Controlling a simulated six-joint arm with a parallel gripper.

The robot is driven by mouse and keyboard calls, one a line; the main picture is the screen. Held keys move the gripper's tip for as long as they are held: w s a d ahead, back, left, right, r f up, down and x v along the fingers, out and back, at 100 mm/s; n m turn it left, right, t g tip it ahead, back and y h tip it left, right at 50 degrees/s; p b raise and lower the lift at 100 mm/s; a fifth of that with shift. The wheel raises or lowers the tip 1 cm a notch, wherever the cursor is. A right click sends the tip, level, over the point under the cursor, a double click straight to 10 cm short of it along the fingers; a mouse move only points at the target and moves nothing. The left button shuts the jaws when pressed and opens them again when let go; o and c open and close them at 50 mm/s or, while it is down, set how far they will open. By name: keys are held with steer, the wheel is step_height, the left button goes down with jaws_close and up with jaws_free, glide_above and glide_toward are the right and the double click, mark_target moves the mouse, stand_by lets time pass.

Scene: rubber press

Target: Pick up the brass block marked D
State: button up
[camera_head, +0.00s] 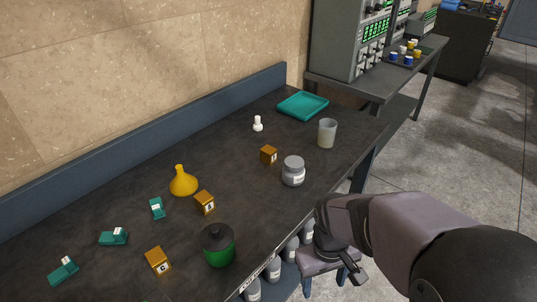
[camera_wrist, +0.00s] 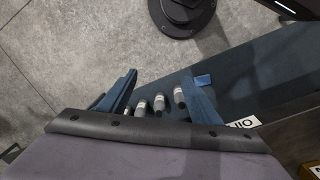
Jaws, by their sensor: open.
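Three small brass blocks with white labels sit on the dark bench in the head view: one at the back (camera_head: 268,155), one in the middle (camera_head: 204,202) and one at the front (camera_head: 158,261). The front label looks like a C. The other letters are too small to read surely, so I cannot tell which block is D. My gripper (camera_head: 348,276) is off the bench's front edge, low beside the shelf and apart from all the blocks. In the wrist view my gripper (camera_wrist: 159,76) has its two blue fingers spread with nothing held between them.
On the bench (camera_head: 120,203) stand a yellow funnel (camera_head: 183,183), green jar (camera_head: 218,246), grey jar (camera_head: 293,171), translucent beaker (camera_head: 327,133), white piece (camera_head: 258,124), teal tray (camera_head: 303,105) and teal blocks (camera_head: 113,237). Grey bottles (camera_head: 273,268) stand below the front edge.

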steer(key=w+d+r+n+h+p, duration=0.1)
steer(key=w+r+n+h+p, duration=0.15)
steer(key=w+n, duration=0.3)
steer(key=w+d+r+n+h+p, duration=0.1)
steer(key=w+d+r+n+h, duration=0.1)
steer(key=w+r+n, duration=0.4)
step_height(320, 180, up, 3)
steer(key=n+t+h+b, duration=0.1)
steer(key=n+t+h, duration=0.4)
steer(key=n, duration=0.4)
glide_above(265, 156)
steer(key=s+d, duration=0.9)
steer(key=s, duration=0.3)
steer(key=shift+w+f+y, duration=0.1)
steer(key=shift+w+y, duration=0.15)
steer(key=w+a+n+t+b, duration=0.5)
steer(key=w+a, duration=0.5)
steer(key=a, duration=0.1)
steer(key=shift+s+f+p, duration=0.2)
steer(key=shift+f+p, duration=0.1)
steer(key=shift+f, duration=2.35)
step_height(265, 156, down, 2)
steer(key=shift+f, duration=0.15)
steer(key=shift+m+p+x, duration=0.25)
steer(key=shift+p+x, duration=0.2)
steer(key=shift+x, duration=0.6)
steer(key=shift+w+d+f+y, duration=0.3)
steer(key=shift+w, duration=0.05)
steer(key=shift+c, duration=0.4)
